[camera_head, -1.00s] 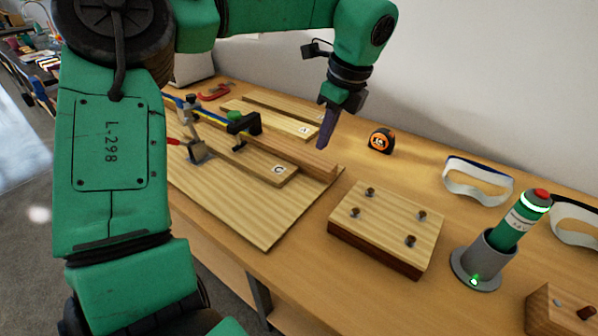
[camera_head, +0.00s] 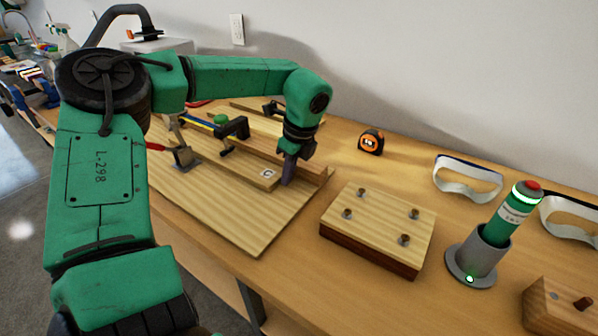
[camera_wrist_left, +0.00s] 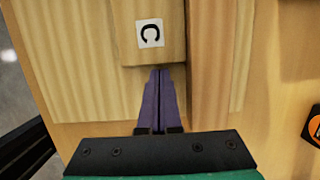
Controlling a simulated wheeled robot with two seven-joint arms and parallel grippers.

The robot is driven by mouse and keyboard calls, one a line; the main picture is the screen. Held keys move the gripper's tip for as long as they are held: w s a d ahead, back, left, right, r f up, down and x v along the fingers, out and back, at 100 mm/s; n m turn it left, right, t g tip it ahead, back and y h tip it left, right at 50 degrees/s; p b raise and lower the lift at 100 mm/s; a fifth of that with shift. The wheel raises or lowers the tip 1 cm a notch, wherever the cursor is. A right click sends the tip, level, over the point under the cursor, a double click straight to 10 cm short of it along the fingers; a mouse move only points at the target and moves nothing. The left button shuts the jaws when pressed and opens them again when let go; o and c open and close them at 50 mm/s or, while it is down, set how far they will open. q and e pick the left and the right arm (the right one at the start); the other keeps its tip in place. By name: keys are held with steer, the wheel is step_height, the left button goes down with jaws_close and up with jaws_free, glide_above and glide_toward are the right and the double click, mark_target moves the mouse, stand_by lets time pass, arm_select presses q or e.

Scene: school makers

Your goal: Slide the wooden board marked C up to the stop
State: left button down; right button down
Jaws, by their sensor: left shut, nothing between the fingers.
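The wooden board marked C (camera_head: 240,165) lies on a wide base panel (camera_head: 240,218), along a raised wooden strip (camera_head: 313,180). Its white C label is near its right end. My left gripper (camera_head: 288,183) is low at that end, fingers pointing down. In the left wrist view, the shut purple fingers (camera_wrist_left: 160,73) are in line with the end of board C (camera_wrist_left: 153,52), at its edge or nearly touching it; contact is unclear. The fingers hold nothing. I cannot make out the stop for certain. My right gripper is not in view.
A clamp with a black head (camera_head: 232,127) and a red-handled metal fixture (camera_head: 184,157) stand by the board's far part. A pegged wooden block (camera_head: 378,230), a tape measure (camera_head: 371,141), goggles (camera_head: 468,180) and a green cylinder in a grey holder (camera_head: 478,258) lie to the right.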

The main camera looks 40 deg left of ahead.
mark_target(266, 170)
arm_select(q)
steer(key=shift+a, duration=0.1)
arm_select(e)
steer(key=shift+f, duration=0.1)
